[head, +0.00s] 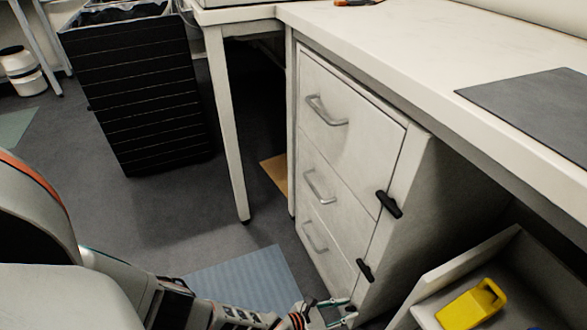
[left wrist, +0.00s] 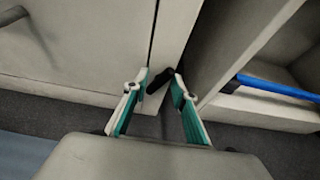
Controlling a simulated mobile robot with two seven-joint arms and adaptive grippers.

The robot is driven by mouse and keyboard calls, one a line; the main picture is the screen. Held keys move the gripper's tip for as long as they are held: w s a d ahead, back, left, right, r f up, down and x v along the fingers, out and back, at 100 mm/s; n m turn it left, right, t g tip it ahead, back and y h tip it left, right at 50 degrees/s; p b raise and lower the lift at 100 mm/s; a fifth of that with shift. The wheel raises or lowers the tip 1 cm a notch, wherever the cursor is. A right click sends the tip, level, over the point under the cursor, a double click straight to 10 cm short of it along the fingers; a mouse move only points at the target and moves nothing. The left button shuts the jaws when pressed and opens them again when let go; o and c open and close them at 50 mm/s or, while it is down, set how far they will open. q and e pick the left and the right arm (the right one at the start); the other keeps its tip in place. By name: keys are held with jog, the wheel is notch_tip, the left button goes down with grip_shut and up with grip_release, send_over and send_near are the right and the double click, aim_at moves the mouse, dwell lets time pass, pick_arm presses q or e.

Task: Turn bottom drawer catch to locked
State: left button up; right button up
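The white drawer cabinet (head: 345,160) has three stacked drawers with metal bar handles. The bottom drawer (head: 318,247) looks closed. Its black catch (left wrist: 159,78) shows in the left wrist view at the seam by the cabinet's right edge, lying slanted. In the head view it is small and partly hidden by the gripper. My left gripper (head: 335,311) is low in front of it. In the left wrist view its teal-lined fingers (left wrist: 160,84) are open, one on each side of the catch; I cannot tell whether they touch it. My right gripper is out of view.
Two more black catches sit above, the top one (head: 389,204) and the middle one (head: 365,270). An open grey bin (head: 428,318) with a yellow item (head: 472,305) stands at lower right. A black slatted crate (head: 140,95) and a blue mat (head: 245,275) are to the left.

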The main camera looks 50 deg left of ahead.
pick_arm(q)
jog(key=r+p+v, duration=0.1)
jog(key=p+v, duration=0.2)
jog(key=v, duration=0.5)
jog(key=s+a+r+n+y+p, duration=0.1)
jog(key=s+r+n+p, duration=0.3)
jog(key=r+n+p, duration=0.3)
jog(key=s+a+r+n+y+p, duration=0.2)
jog(key=s+r+n+p, duration=0.2)
jog(key=r+n, duration=1.3)
jog(key=p, duration=0.3)
jog(key=shift+s+a+r+n+g+y+p, duration=0.25)
jog(key=shift+s+n+g+y+p, duration=0.05)
jog(key=shift+s+n+g, duration=0.1)
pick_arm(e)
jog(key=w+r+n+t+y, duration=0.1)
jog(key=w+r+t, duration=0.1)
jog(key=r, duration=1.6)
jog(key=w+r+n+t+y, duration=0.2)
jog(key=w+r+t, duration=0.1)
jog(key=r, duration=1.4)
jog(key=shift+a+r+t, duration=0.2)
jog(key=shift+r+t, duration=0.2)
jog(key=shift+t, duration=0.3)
